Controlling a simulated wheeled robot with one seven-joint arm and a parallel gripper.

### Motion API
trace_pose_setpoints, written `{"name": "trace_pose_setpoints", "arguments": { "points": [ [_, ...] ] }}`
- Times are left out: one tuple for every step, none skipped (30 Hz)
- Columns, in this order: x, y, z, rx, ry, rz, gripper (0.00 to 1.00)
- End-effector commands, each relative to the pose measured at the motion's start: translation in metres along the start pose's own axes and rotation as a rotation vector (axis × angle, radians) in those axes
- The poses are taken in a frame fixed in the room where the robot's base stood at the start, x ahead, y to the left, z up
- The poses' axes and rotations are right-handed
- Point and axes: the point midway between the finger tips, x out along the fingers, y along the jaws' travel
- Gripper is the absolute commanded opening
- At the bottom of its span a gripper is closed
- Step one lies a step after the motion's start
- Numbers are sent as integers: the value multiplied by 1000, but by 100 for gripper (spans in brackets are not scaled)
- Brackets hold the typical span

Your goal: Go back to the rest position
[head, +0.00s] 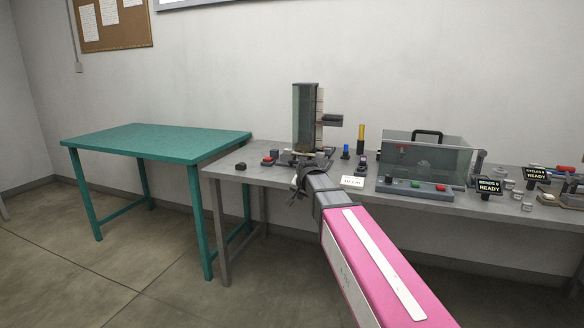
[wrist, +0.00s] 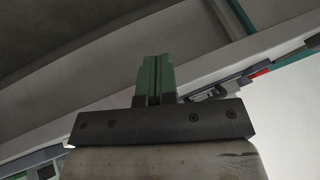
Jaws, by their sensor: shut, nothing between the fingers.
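My gripper (wrist: 155,80) shows in the wrist view with its two green fingers pressed together and nothing between them. In the head view my pink and grey arm reaches forward from the lower right, and its dark end (head: 298,180) is at the front edge of the grey bench (head: 225,172). The fingertips are too small to make out there. I cannot tell from the head view whether the end touches the bench.
A tall clear-walled test stand (head: 306,118) stands behind my arm's end. A clear-covered box (head: 428,158) with a button panel (head: 414,188) is to the right, beside READY signs (head: 489,187). The green table (head: 155,141) at left is bare. Floor in front is open.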

Motion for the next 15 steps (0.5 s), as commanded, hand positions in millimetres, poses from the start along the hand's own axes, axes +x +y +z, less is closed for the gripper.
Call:
{"name": "trace_pose_setpoints", "arguments": {
  "points": [
    [5,23,19,-18,-26,24,0],
    [9,36,28,-33,-44,39,0],
    [15,54,42,-54,-69,59,0],
    [18,68,53,-71,-89,73,0],
    [22,81,64,-87,-111,88,0],
    [25,98,78,-110,-139,105,0],
    [28,112,89,-125,-160,118,0],
    [30,124,100,-141,-183,130,0],
    [32,141,116,-163,-213,144,0],
    [33,153,126,-179,-235,154,0],
    [34,165,138,-194,-259,165,0],
    [35,181,153,-215,-290,176,0],
    [35,192,165,-230,-314,184,0],
    [34,203,176,-244,-338,191,0],
    [34,217,190,-263,-368,199,0]
  ]
}}
